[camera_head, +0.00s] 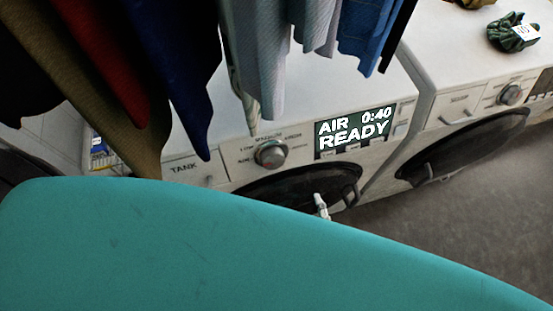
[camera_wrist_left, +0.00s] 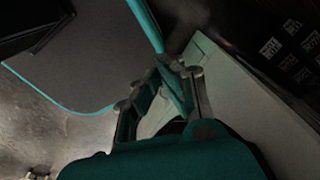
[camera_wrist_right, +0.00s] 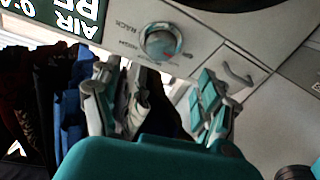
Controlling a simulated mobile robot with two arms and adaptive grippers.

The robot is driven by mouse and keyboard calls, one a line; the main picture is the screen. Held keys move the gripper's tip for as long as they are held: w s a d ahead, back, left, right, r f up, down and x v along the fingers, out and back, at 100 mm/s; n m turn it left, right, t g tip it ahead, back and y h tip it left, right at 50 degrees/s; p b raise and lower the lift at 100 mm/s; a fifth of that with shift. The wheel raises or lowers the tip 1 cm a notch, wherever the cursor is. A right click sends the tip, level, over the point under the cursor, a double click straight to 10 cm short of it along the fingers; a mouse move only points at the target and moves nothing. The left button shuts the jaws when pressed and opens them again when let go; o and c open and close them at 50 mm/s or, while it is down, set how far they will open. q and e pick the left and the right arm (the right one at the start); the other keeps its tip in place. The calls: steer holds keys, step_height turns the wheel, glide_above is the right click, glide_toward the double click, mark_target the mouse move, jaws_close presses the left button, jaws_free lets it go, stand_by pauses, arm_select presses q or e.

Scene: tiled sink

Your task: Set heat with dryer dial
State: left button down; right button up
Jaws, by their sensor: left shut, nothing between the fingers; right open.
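The dryer (camera_head: 290,100) is a white front-loading machine with a dark door. In the right wrist view the dial (camera_wrist_right: 160,42) appears upside down, beyond the fingertips and not touched. My right gripper (camera_wrist_right: 155,90) is open and empty; only a small pale part of it (camera_head: 321,206) shows in the head view, low before the door. My left gripper (camera_wrist_left: 175,72) is shut and empty, seen only in the left wrist view, away from the dial.
Hanging clothes (camera_head: 180,70) cover the upper left and reach down near the dial. A second white machine (camera_head: 450,50) with its own dial (camera_head: 511,94) stands at right, a green scrunchie (camera_head: 512,35) on top. The grey floor (camera_head: 450,220) is clear at right.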

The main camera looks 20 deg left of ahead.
mark_target(276, 164)
steer(key=p+x, duration=0.2)
steer(key=x, duration=0.9)
steer(key=shift+w+a, duration=0.5)
steer(key=shift+w, duration=0.05)
arm_select(q)
steer(key=shift+w+a+r, duration=0.35)
steer(key=shift+r, duration=0.3)
steer(key=shift+w+a+r, duration=0.3)
steer(key=shift+r, duration=0.3)
arm_select(e)
steer(key=shift+c, duration=1)
steer(key=c, duration=1)
arm_select(q)
steer(key=shift+s+d, duration=0.15)
steer(key=shift+d, duration=0.05)
arm_select(e)
steer(key=shift+o, duration=0.2)
